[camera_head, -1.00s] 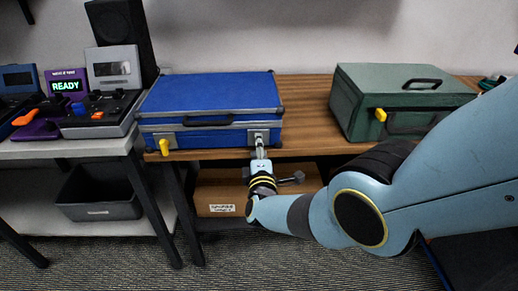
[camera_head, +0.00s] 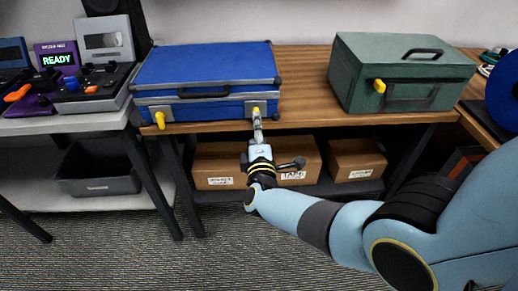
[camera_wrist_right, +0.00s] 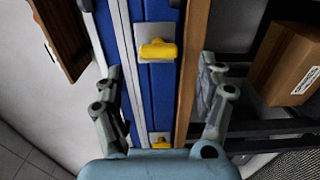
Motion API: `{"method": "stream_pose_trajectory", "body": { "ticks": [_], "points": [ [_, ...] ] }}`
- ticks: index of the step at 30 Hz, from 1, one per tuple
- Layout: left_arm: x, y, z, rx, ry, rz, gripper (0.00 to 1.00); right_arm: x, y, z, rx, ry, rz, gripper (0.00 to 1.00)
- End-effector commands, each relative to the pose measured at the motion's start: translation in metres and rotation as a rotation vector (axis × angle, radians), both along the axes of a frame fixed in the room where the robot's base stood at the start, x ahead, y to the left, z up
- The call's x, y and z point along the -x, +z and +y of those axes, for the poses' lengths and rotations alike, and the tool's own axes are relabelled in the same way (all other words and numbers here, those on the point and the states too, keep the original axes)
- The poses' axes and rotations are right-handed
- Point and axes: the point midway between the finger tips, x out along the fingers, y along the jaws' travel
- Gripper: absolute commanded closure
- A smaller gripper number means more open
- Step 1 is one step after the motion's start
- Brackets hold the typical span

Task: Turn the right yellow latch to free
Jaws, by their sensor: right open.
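The blue case (camera_head: 205,66) lies shut on the wooden table. Its right yellow latch (camera_head: 256,110) sits on a metal plate on the front face; its left yellow latch (camera_head: 160,120) hangs down at the left end. My right gripper (camera_head: 257,122) is right in front of the right latch, just below it in the picture. In the right wrist view, the open fingers (camera_wrist_right: 162,82) stand on either side of the case front, with the right latch (camera_wrist_right: 157,50) between and beyond them, apparently untouched. Another yellow latch (camera_wrist_right: 160,140) is partly hidden by the gripper palm. My left gripper is not in view.
A green case (camera_head: 400,70) with a yellow latch (camera_head: 379,86) stands right on the table (camera_head: 300,105). Cardboard boxes (camera_head: 355,160) sit on a shelf below. A side table with devices (camera_head: 95,85) and a black bin (camera_head: 98,172) is at left. Tabletop between the cases is clear.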

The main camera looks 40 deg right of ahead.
Motion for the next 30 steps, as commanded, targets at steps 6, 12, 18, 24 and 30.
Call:
{"method": "stream_pose_trajectory", "body": {
  "ticks": [6,12,18,24,30],
  "points": [
    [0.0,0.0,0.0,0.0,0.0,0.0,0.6,0.042,0.0,0.026,-0.001,0.0,0.0,0.27],
    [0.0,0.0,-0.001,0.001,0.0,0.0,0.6,0.06,0.0,0.037,-0.002,-0.001,-0.001,0.27],
    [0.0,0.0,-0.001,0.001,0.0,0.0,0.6,0.063,0.001,0.039,0.001,-0.001,-0.001,0.27],
    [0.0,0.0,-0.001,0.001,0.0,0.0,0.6,0.062,0.0,0.039,0.001,0.0,-0.001,0.27],
    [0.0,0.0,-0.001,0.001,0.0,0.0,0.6,0.063,0.0,0.038,0.0,0.0,0.0,0.27]
  ]
}}
